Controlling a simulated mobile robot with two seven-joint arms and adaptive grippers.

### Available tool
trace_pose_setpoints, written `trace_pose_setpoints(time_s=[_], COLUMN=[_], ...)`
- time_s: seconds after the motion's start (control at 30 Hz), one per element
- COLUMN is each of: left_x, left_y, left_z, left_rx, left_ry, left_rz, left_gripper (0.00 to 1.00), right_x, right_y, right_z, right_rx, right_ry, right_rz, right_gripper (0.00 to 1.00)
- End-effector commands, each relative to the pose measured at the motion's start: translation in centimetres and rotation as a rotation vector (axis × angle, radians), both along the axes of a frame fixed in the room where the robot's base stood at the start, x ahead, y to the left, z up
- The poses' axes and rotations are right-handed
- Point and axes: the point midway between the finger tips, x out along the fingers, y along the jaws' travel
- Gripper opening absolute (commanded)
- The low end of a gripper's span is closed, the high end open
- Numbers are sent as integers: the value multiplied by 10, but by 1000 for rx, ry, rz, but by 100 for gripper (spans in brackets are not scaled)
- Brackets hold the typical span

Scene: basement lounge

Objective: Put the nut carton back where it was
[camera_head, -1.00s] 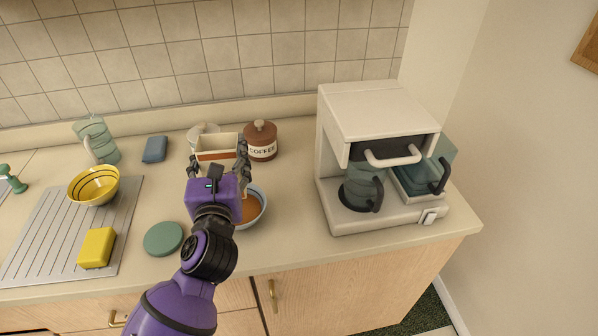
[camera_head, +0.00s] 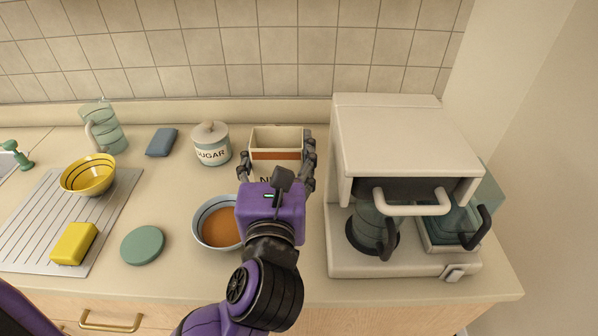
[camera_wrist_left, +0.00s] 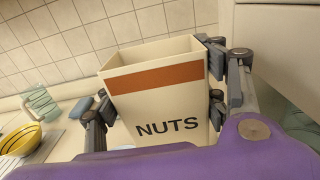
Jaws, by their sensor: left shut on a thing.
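The nut carton (camera_head: 276,154) is an open-topped cream box with a brown-orange band. In the left wrist view its front (camera_wrist_left: 168,102) reads NUTS and it looks upright. My left gripper (camera_head: 277,168) is shut on it, with fingers on its left and right sides. The carton is at the back of the counter, between the sugar canister (camera_head: 211,146) and the coffee machine (camera_head: 403,141). Its base is hidden by my gripper, so I cannot tell whether it touches the counter. My right gripper is out of view.
A bowl of brown-orange contents (camera_head: 215,228) sits just left of my wrist. A green disc (camera_head: 143,245), yellow sponge (camera_head: 74,243), yellow bowl (camera_head: 88,177), blue cloth-like block (camera_head: 161,142) and glass jug (camera_head: 106,130) stand farther left. Counter (camera_head: 150,195) between them is clear.

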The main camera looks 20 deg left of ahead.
Motion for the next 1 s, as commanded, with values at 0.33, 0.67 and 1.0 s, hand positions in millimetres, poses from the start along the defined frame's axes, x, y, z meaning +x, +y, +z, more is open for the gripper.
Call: trace_pose_setpoints(time_s=[0.33, 0.67, 1.0], left_x=[74, 99, 103], left_y=[5, 6, 6], left_z=[-50, -80, -115], left_rx=[6, 3, 1], left_ry=[4, 1, 0], left_rz=[0, 0, -1], left_gripper=[31, 31, 31], right_x=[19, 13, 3], right_y=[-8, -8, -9], right_z=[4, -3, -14], right_rx=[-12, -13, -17], right_ry=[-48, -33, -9], right_rz=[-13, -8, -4], right_gripper=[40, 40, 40])
